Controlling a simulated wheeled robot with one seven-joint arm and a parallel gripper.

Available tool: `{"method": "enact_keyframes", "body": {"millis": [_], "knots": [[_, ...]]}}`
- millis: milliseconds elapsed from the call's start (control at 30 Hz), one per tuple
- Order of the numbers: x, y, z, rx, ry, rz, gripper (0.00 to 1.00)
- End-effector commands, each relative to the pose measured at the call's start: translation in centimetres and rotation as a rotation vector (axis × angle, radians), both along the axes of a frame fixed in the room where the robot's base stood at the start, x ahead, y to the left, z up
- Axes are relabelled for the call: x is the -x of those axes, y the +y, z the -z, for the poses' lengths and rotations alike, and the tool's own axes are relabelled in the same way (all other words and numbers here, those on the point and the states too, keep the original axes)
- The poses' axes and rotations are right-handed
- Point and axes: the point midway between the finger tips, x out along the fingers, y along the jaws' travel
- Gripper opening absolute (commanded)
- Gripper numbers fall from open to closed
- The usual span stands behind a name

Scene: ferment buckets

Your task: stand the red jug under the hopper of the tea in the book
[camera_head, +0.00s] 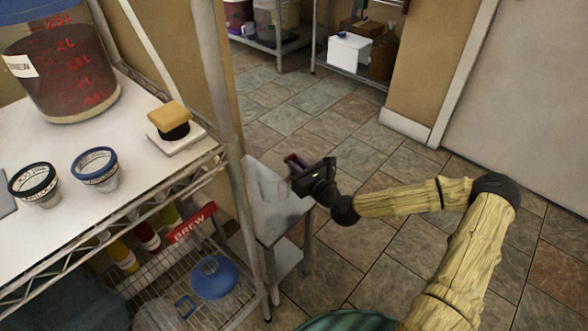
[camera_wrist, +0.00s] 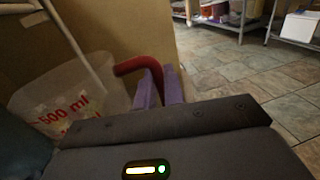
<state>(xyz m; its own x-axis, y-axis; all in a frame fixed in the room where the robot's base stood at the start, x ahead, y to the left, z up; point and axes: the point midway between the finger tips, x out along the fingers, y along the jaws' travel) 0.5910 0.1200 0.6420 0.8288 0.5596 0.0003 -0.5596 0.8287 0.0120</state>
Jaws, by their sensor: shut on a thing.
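My gripper (camera_head: 296,163) is shut on the red handle of a clear jug. In the wrist view the purple fingers (camera_wrist: 160,86) close on the red handle (camera_wrist: 134,65). The jug's see-through body (camera_wrist: 65,100), with red "500 ml" lettering, is to the left of the fingers. In the head view the jug's body (camera_head: 270,190) is faint, just left of my gripper, over a small grey side table. I cannot tell whether it touches the table. No hopper can be made out in either view. A red item lettered "BREW" (camera_head: 192,222) is on the lower shelf; I cannot tell if it is a book.
A wire rack's white top (camera_head: 130,150) holds a large marked bucket of dark liquid (camera_head: 62,70), a black-rimmed cup (camera_head: 35,183), a blue-rimmed cup (camera_head: 97,170) and a sponge-like block (camera_head: 169,118). A blue vessel (camera_head: 213,277) is below. Tiled floor (camera_head: 330,130) is open beyond.

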Motion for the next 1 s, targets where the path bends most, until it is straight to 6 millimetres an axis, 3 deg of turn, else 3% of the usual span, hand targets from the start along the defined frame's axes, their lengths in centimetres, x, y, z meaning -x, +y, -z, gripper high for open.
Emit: {"method": "enact_keyframes", "body": {"millis": [33, 200, 800, 1000], "knots": [[0.0, 0.0, -1.3, -0.001, -0.001, 0.001, 0.0], [0.0, 0.0, -2.8, -0.001, 0.001, 0.001, 0.0], [0.0, 0.0, -2.8, -0.001, 0.001, 0.001, 0.0], [-0.1, -0.4, -4.3, -0.002, 0.0, 0.016, 0.0]]}}
